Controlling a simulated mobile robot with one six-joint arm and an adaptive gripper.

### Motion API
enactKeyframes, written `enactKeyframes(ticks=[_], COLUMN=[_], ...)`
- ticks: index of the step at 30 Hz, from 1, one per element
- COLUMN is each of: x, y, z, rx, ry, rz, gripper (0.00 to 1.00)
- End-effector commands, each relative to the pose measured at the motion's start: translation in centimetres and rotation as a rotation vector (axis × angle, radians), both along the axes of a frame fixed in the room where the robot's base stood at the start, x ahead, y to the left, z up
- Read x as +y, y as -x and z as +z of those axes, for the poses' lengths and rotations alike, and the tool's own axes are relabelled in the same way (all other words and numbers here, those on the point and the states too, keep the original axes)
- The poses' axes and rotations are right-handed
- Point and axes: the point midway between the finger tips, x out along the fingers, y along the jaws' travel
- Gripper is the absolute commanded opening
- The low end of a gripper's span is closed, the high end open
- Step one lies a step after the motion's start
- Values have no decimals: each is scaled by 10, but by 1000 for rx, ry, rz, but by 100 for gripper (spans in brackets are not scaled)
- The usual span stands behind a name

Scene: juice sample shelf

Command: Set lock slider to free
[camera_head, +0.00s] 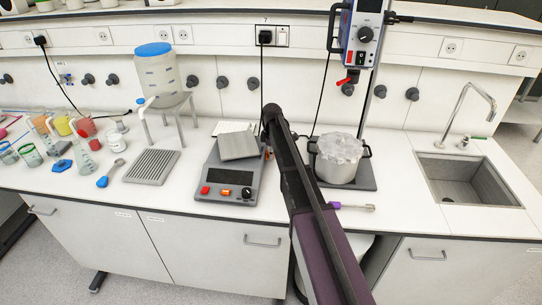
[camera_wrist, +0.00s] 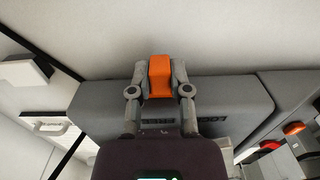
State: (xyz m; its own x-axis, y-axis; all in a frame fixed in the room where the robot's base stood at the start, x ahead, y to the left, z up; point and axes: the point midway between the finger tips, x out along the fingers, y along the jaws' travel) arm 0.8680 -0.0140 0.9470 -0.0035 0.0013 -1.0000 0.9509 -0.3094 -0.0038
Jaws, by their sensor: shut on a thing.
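In the wrist view, my gripper (camera_wrist: 160,70) is shut on an orange block, which I take for the lock slider (camera_wrist: 160,80). One finger touches each side of the block. The block sits at the edge of a grey housing (camera_wrist: 105,106). In the head view, my arm's dark end reaches in beside the grey balance-like device (camera_head: 229,189) on the bench. My fingertips and the orange block cannot be made out there.
A pot with a crumpled clear cover (camera_head: 338,163) stands right of my arm, below a control box (camera_head: 362,38) on a pole. A purple-handled tool (camera_head: 352,207) lies near the front edge. A plastic tank (camera_head: 158,76) stands left, and a sink (camera_head: 466,182) is at right.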

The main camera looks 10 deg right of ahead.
Motion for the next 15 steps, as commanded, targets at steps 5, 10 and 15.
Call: enactKeyframes(ticks=[5, 10, 15], x=[-2, -2, -1], y=[-4, -3, -3], z=[0, 0, 0], rx=[-9, -7, -5], ry=[5, 3, 3], rz=[-2, -1, -1], gripper=[48, 60, 60])
